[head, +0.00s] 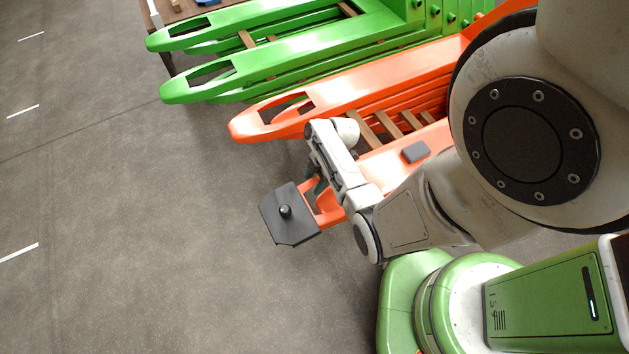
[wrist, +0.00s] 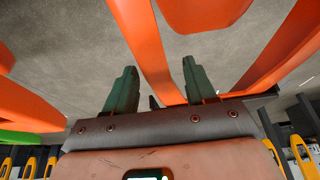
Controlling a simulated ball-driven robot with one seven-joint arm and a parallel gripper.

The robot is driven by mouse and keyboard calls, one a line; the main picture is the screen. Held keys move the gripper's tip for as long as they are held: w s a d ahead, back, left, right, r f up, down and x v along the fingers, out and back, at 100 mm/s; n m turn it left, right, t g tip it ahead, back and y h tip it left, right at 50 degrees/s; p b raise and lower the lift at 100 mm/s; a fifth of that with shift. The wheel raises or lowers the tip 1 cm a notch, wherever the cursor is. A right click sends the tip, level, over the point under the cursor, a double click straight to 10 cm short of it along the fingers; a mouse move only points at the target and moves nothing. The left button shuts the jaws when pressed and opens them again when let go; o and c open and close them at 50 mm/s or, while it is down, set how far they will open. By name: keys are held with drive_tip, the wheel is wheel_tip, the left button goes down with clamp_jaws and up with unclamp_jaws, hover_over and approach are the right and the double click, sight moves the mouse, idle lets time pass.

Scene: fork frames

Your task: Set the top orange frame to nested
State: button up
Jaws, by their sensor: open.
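The orange frames form a stack, with the top orange frame (head: 345,88) showing its far prong, rounded tip and slot. The near prong (head: 380,168) is partly hidden by my arm. My gripper (head: 316,188) is by the near prong's tip, mostly hidden in the head view. In the wrist view, my gripper (wrist: 160,78) has its two dark green fingers apart. An orange bar (wrist: 153,45) runs through the space between them; contact cannot be told. How the top frame rests on those below is hidden by my arm.
Green fork frames (head: 250,65) lie stacked just behind the orange ones. A dark plate with a knob (head: 285,225) is at the near tip; I cannot tell what it belongs to. Brown slats (head: 388,123) lie between the orange prongs. The grey floor (head: 120,230) is clear at left.

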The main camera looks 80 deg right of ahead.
drive_tip(key=v, duration=0.9)
drive_tip(key=shift+s+d+r+p, duration=0.1)
drive_tip(key=shift+s+r+p, duration=0.2)
drive_tip(key=shift+p, duration=0.1)
drive_tip(key=w+a+r+m+g+h, duration=0.1)
drive_tip(key=a+r+m, duration=0.3)
drive_tip(key=a, duration=0.8)
drive_tip(key=w+a+r+m+g+h, duration=0.1)
drive_tip(key=w+a+r+m+h, duration=0.1)
drive_tip(key=a+r+m, duration=0.2)
drive_tip(key=a+r, duration=0.3)
drive_tip(key=a, duration=0.5)
drive_tip(key=shift+a+r, duration=0.15)
drive_tip(key=shift+r, duration=0.25)
drive_tip(key=shift+c, duration=0.3)
